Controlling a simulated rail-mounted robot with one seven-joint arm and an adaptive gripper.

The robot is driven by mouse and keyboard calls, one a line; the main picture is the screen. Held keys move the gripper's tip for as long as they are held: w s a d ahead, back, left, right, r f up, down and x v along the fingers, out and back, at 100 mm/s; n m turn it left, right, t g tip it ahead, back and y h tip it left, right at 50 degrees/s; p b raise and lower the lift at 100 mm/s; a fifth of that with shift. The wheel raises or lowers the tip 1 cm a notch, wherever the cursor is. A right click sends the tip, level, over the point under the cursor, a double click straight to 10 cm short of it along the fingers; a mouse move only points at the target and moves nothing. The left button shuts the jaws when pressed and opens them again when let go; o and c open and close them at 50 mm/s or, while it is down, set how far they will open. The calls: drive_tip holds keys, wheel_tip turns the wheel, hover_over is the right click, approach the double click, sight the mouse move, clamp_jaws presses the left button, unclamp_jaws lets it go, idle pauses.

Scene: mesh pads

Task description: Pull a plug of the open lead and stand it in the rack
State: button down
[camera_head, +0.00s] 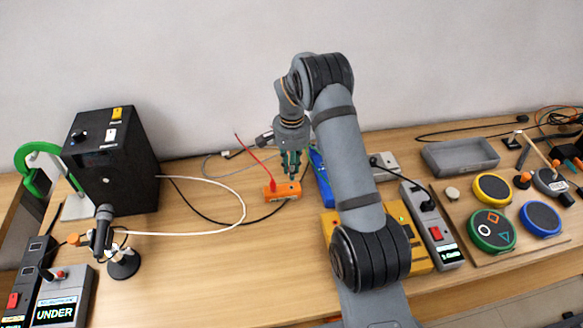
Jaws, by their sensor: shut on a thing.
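An orange socket block (282,192) lies on the table near the middle. A red lead (256,158) rises from its left part and runs up and left in the air. My gripper (291,172) points down right over the block, just right of the red lead's lower end. Its fingers are close together on a small thing, probably a plug, which they largely hide. I cannot tell whether that thing is still in the block. A blue object (320,176), possibly the rack, stands just right of my gripper, partly hidden by my arm.
A black box (112,160) and a small microphone-like stand (122,262) are at left. White and black cables (215,232) loop toward the block. A yellow unit (420,262), a power strip (436,240), a grey tray (460,157) and coloured pads (492,230) are at right. The front middle is clear.

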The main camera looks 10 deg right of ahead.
drive_tip(key=shift+f+b, duration=0.45)
drive_tip(key=shift+f, duration=0.4)
drive_tip(key=shift+b, duration=0.5)
idle(1.1)
drive_tip(key=shift+f+b, duration=1.95)
drive_tip(key=shift+f, duration=0.1)
drive_tip(key=c, duration=1.6)
unclamp_jaws()
drive_tip(key=shift+r, duration=0.1)
wheel_tip(320, 180, up, 12)
